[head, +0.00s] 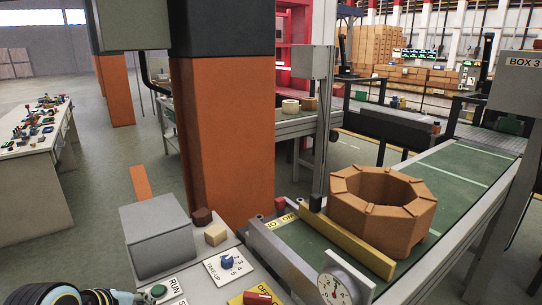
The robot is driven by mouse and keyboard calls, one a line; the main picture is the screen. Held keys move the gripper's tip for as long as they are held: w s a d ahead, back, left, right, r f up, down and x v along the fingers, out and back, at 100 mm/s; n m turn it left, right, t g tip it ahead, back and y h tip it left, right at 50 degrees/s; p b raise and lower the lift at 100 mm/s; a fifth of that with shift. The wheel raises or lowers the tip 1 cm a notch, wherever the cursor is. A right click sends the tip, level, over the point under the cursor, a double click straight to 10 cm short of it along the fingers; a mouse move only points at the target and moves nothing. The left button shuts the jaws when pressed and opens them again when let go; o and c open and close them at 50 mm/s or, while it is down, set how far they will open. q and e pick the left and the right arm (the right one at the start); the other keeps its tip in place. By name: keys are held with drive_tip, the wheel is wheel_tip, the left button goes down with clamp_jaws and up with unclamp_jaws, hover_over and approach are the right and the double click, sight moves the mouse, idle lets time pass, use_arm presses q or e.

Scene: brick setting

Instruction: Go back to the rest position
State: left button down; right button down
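Part of my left arm comes in at the bottom left corner, and the grey end of my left gripper (124,297) shows at the bottom edge, just left of the green RUN button (158,290). Its fingers are mostly cut off, so I cannot tell whether it is open or shut, or whether it touches the button. My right gripper is not in view.
A control panel with a blue knob (227,262) and red switch (257,298) stands in front. Right of it, a ring of orange bricks (382,212) sits on the green conveyor (450,172) by a yellow bar (345,242). An orange column (232,140) rises behind.

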use_arm(q)
drive_tip(key=s+a+r+m+g+y, duration=0.15)
drive_tip(key=s+r+m, duration=0.35)
drive_tip(key=s+m, duration=0.5)
drive_tip(key=s+a+r+m+g+y, duration=0.15)
drive_tip(key=s+r+m, duration=0.45)
drive_tip(key=s, duration=0.6)
wheel_tip(320, 180, down, 37)
drive_tip(key=s+a+m+g+b, duration=0.1)
drive_tip(key=s+a+g+b, duration=0.15)
drive_tip(key=b, duration=0.65)
drive_tip(key=s+f+b, duration=0.6)
drive_tip(key=s+f, duration=1.2)
drive_tip(key=f, duration=0.3)
drive_tip(key=shift+s+a+f+g, duration=0.25)
drive_tip(key=shift+a+f+g, duration=0.1)
drive_tip(key=shift+a, duration=0.05)
